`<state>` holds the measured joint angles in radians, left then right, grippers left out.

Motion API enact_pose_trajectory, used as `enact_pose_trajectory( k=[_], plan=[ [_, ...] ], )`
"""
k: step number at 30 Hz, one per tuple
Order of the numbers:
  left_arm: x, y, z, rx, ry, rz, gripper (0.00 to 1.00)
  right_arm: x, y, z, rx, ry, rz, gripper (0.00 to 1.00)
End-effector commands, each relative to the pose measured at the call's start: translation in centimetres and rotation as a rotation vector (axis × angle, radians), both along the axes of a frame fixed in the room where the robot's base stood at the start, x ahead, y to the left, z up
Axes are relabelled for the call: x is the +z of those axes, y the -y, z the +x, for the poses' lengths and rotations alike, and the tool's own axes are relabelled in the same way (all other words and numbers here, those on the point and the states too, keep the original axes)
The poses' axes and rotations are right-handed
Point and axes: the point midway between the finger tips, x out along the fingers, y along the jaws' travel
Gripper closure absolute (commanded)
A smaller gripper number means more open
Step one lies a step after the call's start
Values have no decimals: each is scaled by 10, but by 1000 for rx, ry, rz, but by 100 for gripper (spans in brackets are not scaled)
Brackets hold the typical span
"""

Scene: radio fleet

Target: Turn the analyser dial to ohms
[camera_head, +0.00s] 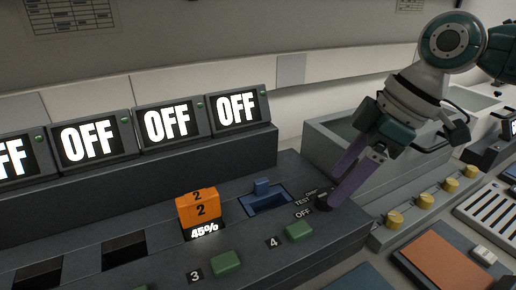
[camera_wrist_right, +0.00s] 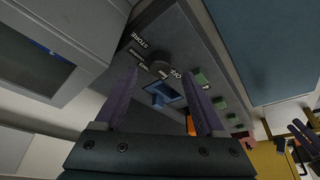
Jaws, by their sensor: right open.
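A dark round dial (camera_head: 322,201) sits at the right end of the grey console, with "OFF" and "TEST" labels beside it. In the right wrist view, the gripper (camera_wrist_right: 162,72) has a finger on each side of the dial; contact is unclear. A purple pair of fingers, apparently my left gripper (camera_wrist_right: 303,134), shows small at the lower right there.
The console holds an orange block (camera_head: 199,207) marked 2, a blue slot (camera_head: 269,201) and green buttons (camera_head: 300,231). Several "OFF" screens (camera_head: 238,107) stand behind. A grey bin (camera_head: 330,140), yellow knobs (camera_head: 426,200) and an orange pad (camera_head: 443,262) lie right.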

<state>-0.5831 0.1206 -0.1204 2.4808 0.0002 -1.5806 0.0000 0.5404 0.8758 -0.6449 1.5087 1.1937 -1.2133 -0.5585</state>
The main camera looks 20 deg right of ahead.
Motion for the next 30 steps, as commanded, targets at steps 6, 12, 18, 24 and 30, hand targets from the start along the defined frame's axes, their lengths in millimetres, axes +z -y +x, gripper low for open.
enact_pose_trajectory(
  k=[6,12,18,24,30],
  plan=[
    [-5,0,0,0,0,0,50,-26,-8,6,0,-1,0,28],
    [-5,0,0,0,1,0,50,-29,-9,7,2,0,-1,28],
    [-5,0,1,0,2,1,50,-29,-9,7,1,0,-1,36],
    [-5,0,1,0,3,0,50,-29,-9,7,1,0,-1,58],
    [-5,0,1,0,3,0,50,-29,-9,7,1,0,-1,81]
  ],
)
